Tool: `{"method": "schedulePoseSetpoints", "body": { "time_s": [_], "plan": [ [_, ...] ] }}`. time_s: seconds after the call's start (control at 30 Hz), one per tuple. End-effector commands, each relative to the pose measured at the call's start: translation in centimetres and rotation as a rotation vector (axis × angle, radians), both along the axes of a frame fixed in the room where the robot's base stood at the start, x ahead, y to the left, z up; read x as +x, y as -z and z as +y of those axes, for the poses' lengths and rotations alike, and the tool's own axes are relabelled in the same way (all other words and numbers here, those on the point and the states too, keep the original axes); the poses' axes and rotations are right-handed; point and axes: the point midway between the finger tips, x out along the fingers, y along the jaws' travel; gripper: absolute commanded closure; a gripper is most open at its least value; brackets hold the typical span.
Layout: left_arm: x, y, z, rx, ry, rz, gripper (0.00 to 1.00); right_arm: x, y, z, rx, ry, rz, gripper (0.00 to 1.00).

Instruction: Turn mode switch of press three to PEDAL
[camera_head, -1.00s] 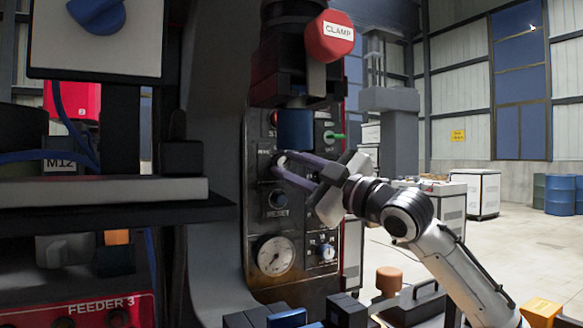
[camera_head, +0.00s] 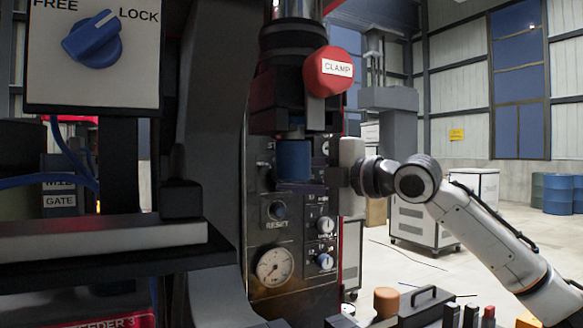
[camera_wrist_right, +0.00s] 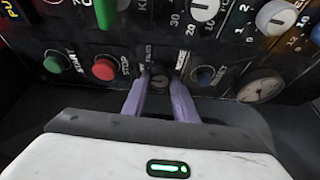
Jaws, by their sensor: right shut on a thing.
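In the right wrist view a small dark rotary switch (camera_wrist_right: 158,84) on the press control panel (camera_wrist_right: 125,45) sits between the two purple fingertips of my right gripper (camera_wrist_right: 160,93). The gripper is shut on it. The small labels around the switch are too blurred to read surely, so its setting is unclear. In the head view the pale body of my right gripper (camera_head: 351,166) stands at the right side of the panel (camera_head: 262,240). Its fingers and the switch are mostly hidden near the blue cylinder (camera_head: 294,160). My left gripper is out of view.
Around the switch are a green button (camera_wrist_right: 55,63), a red button (camera_wrist_right: 104,68), a blue reset button (camera_wrist_right: 204,76) and a gauge (camera_wrist_right: 261,86). A red CLAMP knob (camera_head: 329,71) overhangs above. A FREE/LOCK panel (camera_head: 60,85) blocks the upper left.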

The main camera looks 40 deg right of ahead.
Motion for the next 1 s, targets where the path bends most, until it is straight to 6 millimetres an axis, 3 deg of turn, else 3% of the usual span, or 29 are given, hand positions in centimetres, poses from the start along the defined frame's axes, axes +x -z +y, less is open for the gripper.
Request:
{"method": "schedulePoseSetpoints", "body": {
  "time_s": [0.03, 0.5, 1.0],
  "plan": [
    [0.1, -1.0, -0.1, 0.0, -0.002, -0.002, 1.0, 0.0, -0.7, 0.0, -0.044, 0.001, 0.014, 0.96],
    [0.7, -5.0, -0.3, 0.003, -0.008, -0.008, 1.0, 0.0, -1.0, 0.1, -0.465, 0.001, 0.148, 0.96],
    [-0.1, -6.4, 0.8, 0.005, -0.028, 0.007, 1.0, 0.1, -0.9, 0.3, -0.743, 0.001, 0.234, 0.96]
  ]
}}
